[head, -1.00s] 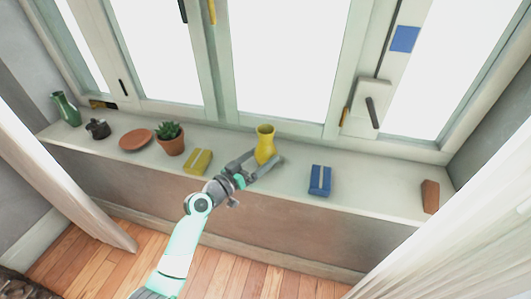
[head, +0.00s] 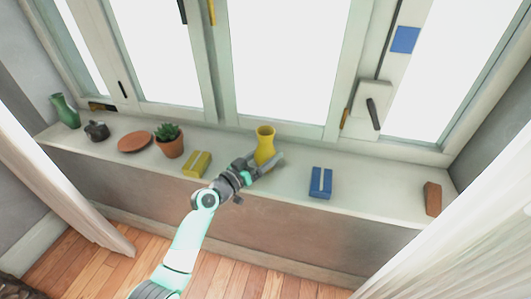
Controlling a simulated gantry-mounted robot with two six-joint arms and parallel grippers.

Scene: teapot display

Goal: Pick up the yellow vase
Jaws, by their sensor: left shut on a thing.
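The yellow vase (head: 265,144) stands upright on the window sill, near the middle of the head view. My left gripper (head: 264,163) reaches in from the front and is shut on the lower part of the vase, one finger showing on its right side. The other finger and the vase's base are partly hidden by the gripper. I cannot tell whether the base touches the sill. My right gripper is not in view.
On the sill (head: 370,197), a yellow box (head: 197,164), potted plant (head: 169,145), terracotta plate (head: 135,142), dark teapot (head: 97,130) and green vase (head: 66,111) stand to the left. A blue box (head: 320,183) and brown block (head: 432,198) stand to the right. Windows rise behind.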

